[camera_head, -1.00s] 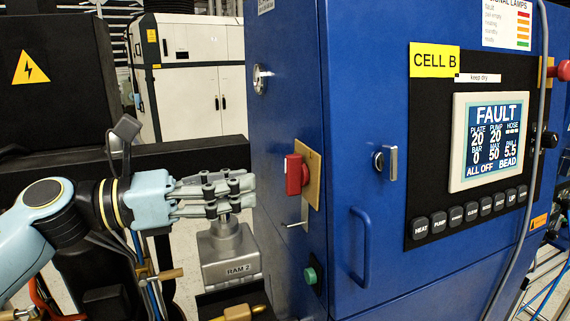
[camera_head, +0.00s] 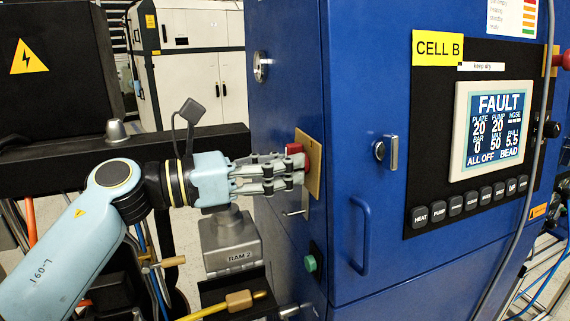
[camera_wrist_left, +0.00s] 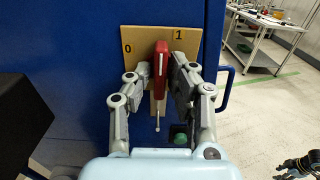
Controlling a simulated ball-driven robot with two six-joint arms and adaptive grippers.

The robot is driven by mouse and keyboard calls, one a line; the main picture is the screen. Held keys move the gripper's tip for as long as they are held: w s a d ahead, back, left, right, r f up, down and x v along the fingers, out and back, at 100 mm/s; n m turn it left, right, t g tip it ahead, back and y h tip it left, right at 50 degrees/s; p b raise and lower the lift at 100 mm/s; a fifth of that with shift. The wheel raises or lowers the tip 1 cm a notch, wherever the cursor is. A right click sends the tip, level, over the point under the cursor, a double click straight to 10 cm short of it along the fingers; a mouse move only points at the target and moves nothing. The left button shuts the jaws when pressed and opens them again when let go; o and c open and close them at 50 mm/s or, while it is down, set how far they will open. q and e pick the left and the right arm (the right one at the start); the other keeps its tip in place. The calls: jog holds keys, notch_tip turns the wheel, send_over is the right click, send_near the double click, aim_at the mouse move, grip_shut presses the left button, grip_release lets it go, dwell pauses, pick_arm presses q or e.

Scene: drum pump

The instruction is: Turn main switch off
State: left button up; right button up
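The main switch is a red handle (camera_wrist_left: 161,75) on a tan plate (camera_wrist_left: 134,46) marked 0 at left and 1 at right in the left wrist view. The handle stands nearly upright between the marks, a white line along it. In the head view the red handle (camera_head: 297,149) sits on the blue cabinet's side, partly hidden by my fingers. My left gripper (camera_head: 296,168) has its fingers on both sides of the handle. In the left wrist view a narrow gap shows at the left finger; contact at the right is unclear. A dark jointed part, seemingly my right gripper (camera_wrist_left: 298,166), shows small at lower right.
A green button (camera_head: 310,263) is below the switch. A cabinet door handle (camera_head: 362,235) and a panel screen reading FAULT (camera_head: 493,130) are to the right. A grey block marked RAM 2 (camera_head: 232,250) stands below my left gripper. A black beam runs behind it.

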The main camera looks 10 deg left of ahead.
pick_arm(q)
grip_shut()
jog(key=shift+r+n+p, duration=0.1)
jog(key=shift+n+p, duration=1)
jog(key=shift+p, duration=0.15)
jog(key=shift+n+p, duration=0.8)
jog(key=shift+n+p, duration=1.4)
jog(key=shift+p, duration=0.05)
jog(key=shift+n+p, duration=0.65)
jog(key=shift+n, duration=0.05)
